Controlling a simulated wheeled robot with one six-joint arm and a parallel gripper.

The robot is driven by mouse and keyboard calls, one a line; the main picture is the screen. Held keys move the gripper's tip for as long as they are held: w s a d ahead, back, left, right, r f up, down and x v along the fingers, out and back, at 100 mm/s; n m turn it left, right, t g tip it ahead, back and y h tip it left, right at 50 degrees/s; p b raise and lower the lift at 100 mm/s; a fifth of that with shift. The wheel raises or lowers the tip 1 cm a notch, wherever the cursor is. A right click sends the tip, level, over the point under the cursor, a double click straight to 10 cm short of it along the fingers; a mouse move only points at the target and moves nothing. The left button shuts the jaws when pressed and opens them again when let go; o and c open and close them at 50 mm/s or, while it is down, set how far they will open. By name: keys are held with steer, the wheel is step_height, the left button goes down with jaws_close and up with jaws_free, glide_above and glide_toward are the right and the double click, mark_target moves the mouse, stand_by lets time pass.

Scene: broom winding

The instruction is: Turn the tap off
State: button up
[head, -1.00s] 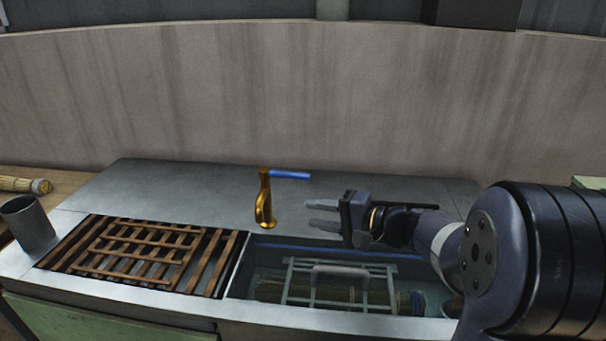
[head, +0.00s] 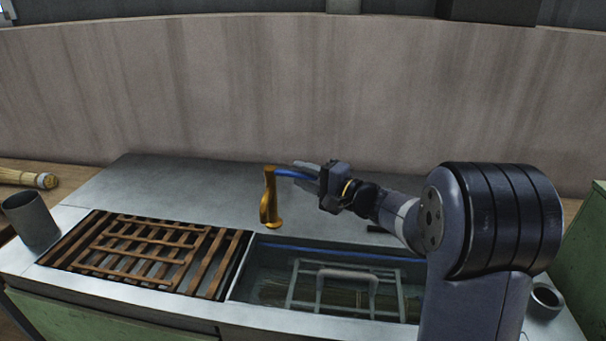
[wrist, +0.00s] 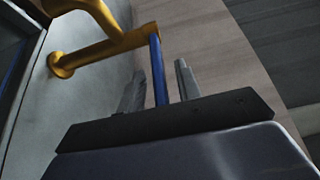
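The brass tap (head: 269,197) stands at the back edge of the sink basin, with a blue lever (head: 290,174) reaching out to the right from its top. My gripper (head: 306,170) is at the lever's outer end, coming from the right. In the wrist view the blue lever (wrist: 157,68) runs between the two fingers of my gripper (wrist: 160,85), with a gap on each side. The fingers are open and not closed on it. The brass tap body (wrist: 100,42) shows at the upper left there. I cannot make out a water stream.
The sink basin (head: 240,290) holds a metal rack (head: 345,272) with a handle, over a bundle of bristles. A brown slatted grate (head: 150,250) lies to its left. A grey cup (head: 32,220) stands at far left, and a small round pot (head: 545,298) at right.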

steer(key=shift+w+a, duration=0.15)
steer(key=shift+a, duration=0.1)
steer(key=shift+c, duration=0.5)
jaws_close()
